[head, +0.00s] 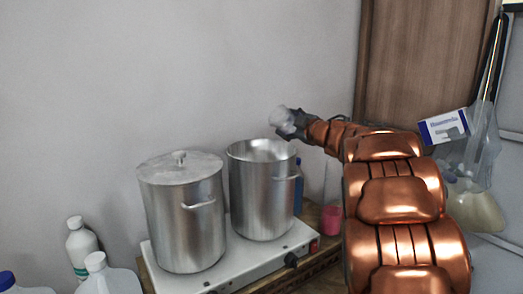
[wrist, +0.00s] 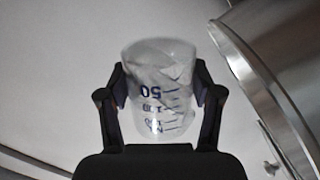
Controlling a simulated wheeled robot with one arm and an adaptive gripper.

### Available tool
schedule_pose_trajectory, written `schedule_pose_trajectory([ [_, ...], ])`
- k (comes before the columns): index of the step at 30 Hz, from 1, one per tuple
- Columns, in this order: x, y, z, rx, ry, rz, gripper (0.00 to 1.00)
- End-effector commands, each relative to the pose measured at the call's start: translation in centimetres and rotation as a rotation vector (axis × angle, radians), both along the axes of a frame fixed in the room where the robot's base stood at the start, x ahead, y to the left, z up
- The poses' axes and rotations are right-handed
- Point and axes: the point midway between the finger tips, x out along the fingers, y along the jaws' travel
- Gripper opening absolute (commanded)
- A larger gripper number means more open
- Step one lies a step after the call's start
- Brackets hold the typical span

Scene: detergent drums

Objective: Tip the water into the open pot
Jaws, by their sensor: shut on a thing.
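A clear measuring beaker (wrist: 157,95) with dark scale marks is held between the two fingers of my gripper (wrist: 160,100) in the wrist view. Its marks appear upside down there. In the head view the beaker (head: 281,120) is a small pale shape at the tip of my gripper (head: 292,125), above the open pot's far right rim. It looks tilted to the left. I cannot make out the water or any stream. The open steel pot (head: 262,200) stands upright, and its contents are not visible. A steel pot wall (wrist: 285,70) fills the right of the wrist view.
A lidded steel pot (head: 185,225) stands left of the open pot, both on a white hot plate (head: 262,262). White bottles (head: 82,248) stand at lower left. A pink cup (head: 331,220) and a blue bottle (head: 298,190) are behind, right of the open pot.

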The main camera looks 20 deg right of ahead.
Motion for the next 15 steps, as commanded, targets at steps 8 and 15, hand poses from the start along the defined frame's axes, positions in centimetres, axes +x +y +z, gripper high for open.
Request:
schedule_pose_trajectory([
  [8,-0.01,-0.01,-0.23,-0.046,-0.008,0.0,0.27],
  [15,0.0,-0.01,-0.46,-0.1,-0.017,0.0,0.27],
])
